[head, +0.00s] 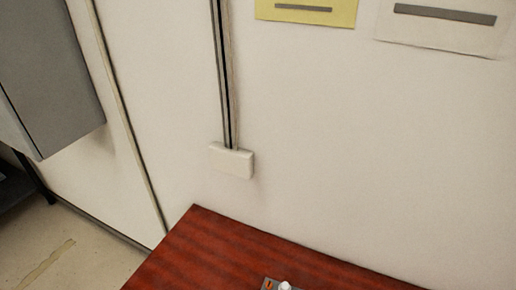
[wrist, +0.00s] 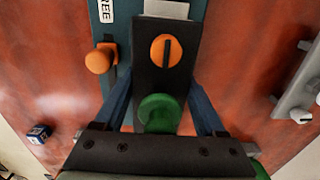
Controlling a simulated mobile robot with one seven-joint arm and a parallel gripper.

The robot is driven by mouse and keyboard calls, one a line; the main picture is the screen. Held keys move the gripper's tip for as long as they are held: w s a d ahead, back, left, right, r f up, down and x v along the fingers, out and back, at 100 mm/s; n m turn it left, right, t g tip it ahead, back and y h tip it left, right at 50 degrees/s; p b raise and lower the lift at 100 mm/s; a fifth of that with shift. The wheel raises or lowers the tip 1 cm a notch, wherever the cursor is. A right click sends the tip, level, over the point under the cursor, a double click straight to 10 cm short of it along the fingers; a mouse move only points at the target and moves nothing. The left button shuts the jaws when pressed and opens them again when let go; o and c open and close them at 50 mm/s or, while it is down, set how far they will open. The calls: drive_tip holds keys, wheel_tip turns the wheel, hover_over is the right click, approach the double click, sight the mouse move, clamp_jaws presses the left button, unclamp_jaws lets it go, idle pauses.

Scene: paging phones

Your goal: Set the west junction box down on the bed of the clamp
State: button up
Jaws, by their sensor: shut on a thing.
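In the wrist view my gripper (wrist: 162,82) is shut, its two blue fingers on either side of a black box with an orange slotted dial and a green round knob. I take this black box (wrist: 146,60) to be the west junction box. Behind it is a blue-grey fixture (wrist: 107,35) with a label reading "FREE" and an orange knob (wrist: 98,61) on its left, which looks like the clamp. The box hides much of the fixture's middle, so I cannot tell whether they touch. My gripper is not in the head view.
The red wooden table (head: 215,250) shows in the head view, with a small white-topped item (head: 285,286) at the lower edge. In the wrist view a grey part (wrist: 300,88) stands at the right and a small blue cube (wrist: 38,133) at the left. A wall box (head: 232,161) hangs behind.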

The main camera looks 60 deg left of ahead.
drive_tip(key=shift+f, duration=0.2)
idle(0.4)
drive_tip(key=o, duration=1.5)
drive_tip(key=shift+o, duration=0.2)
wheel_tip(320, 180, up, 6)
drive_tip(key=p, duration=0.5)
drive_tip(key=shift+f, duration=0.15)
drive_tip(key=shift+w+d, duration=0.1)
